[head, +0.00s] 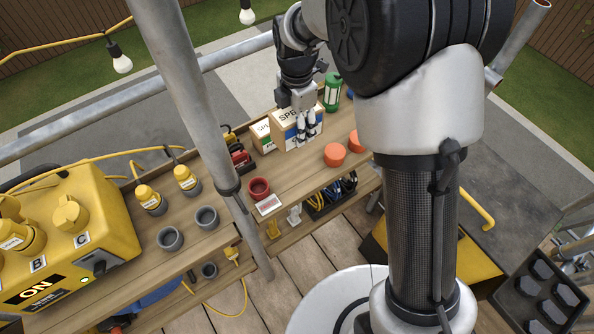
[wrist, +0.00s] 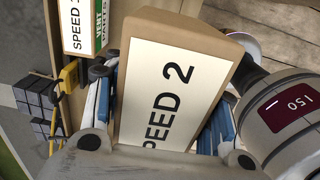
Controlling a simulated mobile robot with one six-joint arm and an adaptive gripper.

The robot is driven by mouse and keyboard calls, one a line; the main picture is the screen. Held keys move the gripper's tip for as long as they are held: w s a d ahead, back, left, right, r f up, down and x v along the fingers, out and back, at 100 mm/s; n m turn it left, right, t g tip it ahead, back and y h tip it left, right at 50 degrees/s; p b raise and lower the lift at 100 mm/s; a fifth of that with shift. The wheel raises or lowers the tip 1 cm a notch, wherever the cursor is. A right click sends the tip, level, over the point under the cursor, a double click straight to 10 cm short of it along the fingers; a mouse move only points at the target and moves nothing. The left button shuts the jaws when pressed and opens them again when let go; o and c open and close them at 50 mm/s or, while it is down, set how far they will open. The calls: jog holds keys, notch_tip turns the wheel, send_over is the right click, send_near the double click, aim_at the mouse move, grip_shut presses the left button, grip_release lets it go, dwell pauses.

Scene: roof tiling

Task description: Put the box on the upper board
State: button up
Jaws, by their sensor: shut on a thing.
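The tan box (head: 284,116) has a white label, which reads "SPEED 2" in the wrist view (wrist: 165,85). My gripper (head: 306,138) is shut on this box, with blue-padded fingers on both sides of it in the wrist view (wrist: 158,125). In the head view the box is over the far part of the wooden upper board (head: 225,238). I cannot tell whether its underside touches the board. A similar box with a green band (wrist: 78,25) stands close beside it and also shows in the head view (head: 262,136).
A green bottle (head: 332,92) stands behind the box. Orange caps (head: 334,154), a red cup (head: 259,188) and grey cups (head: 170,238) are on the board. A metal pole (head: 190,90) crosses in front. A grey device (wrist: 285,125) is close right in the wrist view.

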notch_tip(320, 180, down, 19)
jog(key=b, duration=0.5)
jog(key=shift+w, duration=0.1)
jog(key=shift+f+b, duration=0.2)
jog(key=shift+b, duration=0.15)
jog(key=o, duration=1.6)
jog(key=shift+r, duration=0.15)
